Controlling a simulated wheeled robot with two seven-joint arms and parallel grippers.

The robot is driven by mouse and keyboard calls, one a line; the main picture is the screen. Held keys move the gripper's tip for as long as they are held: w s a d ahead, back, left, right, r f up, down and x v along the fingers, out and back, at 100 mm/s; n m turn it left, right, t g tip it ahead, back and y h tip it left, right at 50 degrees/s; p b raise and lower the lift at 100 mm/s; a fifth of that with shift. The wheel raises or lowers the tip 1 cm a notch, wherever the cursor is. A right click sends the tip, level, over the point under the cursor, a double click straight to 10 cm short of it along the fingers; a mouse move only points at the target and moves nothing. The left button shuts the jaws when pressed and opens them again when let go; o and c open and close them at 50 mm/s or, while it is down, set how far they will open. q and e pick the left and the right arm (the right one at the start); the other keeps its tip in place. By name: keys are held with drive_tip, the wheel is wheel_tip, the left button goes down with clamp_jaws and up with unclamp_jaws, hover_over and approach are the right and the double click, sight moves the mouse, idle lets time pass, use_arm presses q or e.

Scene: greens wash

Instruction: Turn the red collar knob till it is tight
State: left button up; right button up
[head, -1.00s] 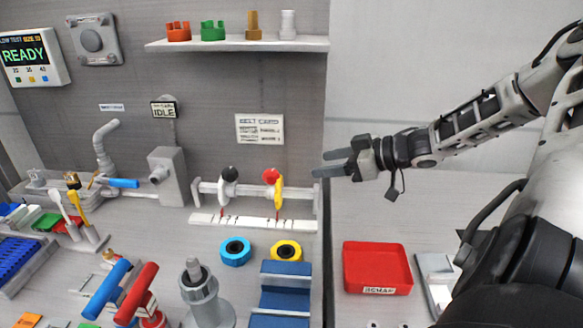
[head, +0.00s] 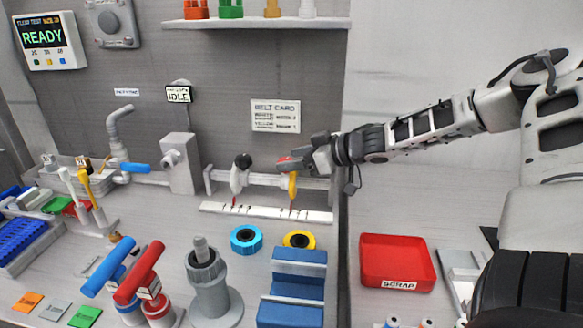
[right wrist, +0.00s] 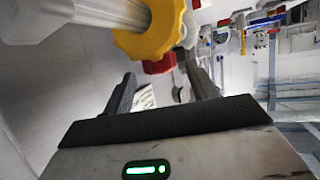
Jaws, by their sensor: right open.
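The red collar knob (head: 285,158) tops the yellow collar (head: 292,186) on the horizontal grey rod at the wall. My right gripper (head: 290,163) is at the knob, reaching in from the right and partly covering it. In the right wrist view the red knob (right wrist: 160,66) shows below the yellow collar (right wrist: 150,28), just beyond the gap between my open fingers (right wrist: 160,92). I cannot tell whether a finger touches it. A white collar with a black knob (head: 243,160) sits left on the same rod. My left gripper is not in view.
A white scale strip (head: 265,212) with red marks lies under the rod. Blue (head: 246,239) and yellow (head: 299,239) rings and a blue block (head: 292,287) are in front. A red scrap tray (head: 397,262) stands at right. The shelf (head: 255,23) is above.

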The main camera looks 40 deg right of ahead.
drive_tip(key=shift+w+a+f, duration=0.1)
drive_tip(key=shift+w+f, duration=0.15)
drive_tip(key=shift+f, duration=0.05)
drive_tip(key=shift+w+a, duration=0.15)
drive_tip(key=shift+w, duration=0.1)
drive_tip(key=shift+r, duration=0.1)
drive_tip(key=shift+c, duration=0.4)
drive_tip(key=c, duration=0.9)
drive_tip(key=shift+w+d+f+n+g+y+b, duration=0.15)
drive_tip(key=shift+n+g+y+b, duration=0.25)
drive_tip(key=shift+n+y+b, duration=0.6)
drive_tip(key=shift+y+b, duration=0.3)
drive_tip(key=shift+b, duration=0.05)
drive_tip(key=shift+g, duration=0.3)
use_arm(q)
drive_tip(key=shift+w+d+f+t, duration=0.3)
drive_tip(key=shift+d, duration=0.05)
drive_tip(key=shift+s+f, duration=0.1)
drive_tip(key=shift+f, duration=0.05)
use_arm(e)
drive_tip(key=o, duration=1)
